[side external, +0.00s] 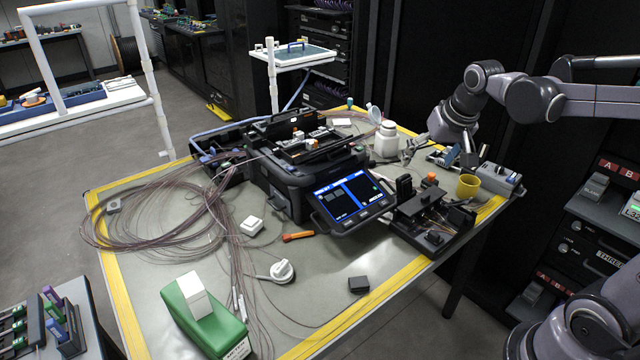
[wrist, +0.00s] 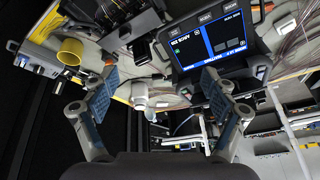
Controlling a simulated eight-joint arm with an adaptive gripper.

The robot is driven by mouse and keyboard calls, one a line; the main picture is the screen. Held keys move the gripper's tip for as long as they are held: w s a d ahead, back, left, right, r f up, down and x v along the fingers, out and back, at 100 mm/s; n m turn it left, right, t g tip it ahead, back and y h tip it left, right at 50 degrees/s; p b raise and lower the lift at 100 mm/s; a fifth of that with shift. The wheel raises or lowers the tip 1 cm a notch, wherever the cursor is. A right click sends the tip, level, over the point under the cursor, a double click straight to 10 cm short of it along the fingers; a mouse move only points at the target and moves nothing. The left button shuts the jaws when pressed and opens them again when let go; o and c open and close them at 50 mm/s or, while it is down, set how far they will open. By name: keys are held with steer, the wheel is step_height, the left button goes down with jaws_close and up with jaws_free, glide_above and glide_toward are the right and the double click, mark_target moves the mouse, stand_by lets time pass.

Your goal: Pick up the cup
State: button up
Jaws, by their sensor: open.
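The yellow cup (side external: 467,186) stands upright at the right edge of the table in the side external view. It also shows at the upper left of the wrist view (wrist: 70,52), outside the left finger. My gripper (side external: 438,156) is open and empty above the table's far right part, behind and left of the cup. In the wrist view, my gripper (wrist: 160,78) has its two fingers spread wide, with no object held between them. The cup is apart from both fingers.
A white bottle (side external: 386,140) stands left of my gripper. A fusion splicer with a lit screen (side external: 350,198) fills the table's middle. A black fixture (side external: 430,220) lies in front of the cup, and a grey box (side external: 498,178) is right of it. Coiled fibre (side external: 150,210) covers the left.

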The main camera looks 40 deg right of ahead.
steer(key=w+d+f+m+g, duration=0.1)
steer(key=w+d+f+m, duration=0.15)
steer(key=d, duration=0.55)
steer(key=w+d+f+m+g, duration=0.1)
steer(key=w+d+m, duration=0.15)
steer(key=d, duration=0.45)
steer(key=m+g, duration=0.2)
steer(key=m, duration=0.4)
glide_toward(469, 182)
step_height(469, 182, up, 2)
steer(key=a, duration=0.3)
steer(key=f, duration=0.3)
steer(key=d+f, duration=0.1)
steer(key=f, duration=0.2)
steer(key=d+f, duration=0.1)
steer(key=f, duration=0.3)
steer(key=shift+s+f, duration=0.1)
steer(key=shift+s, duration=0.2)
steer(key=c, duration=1.4)
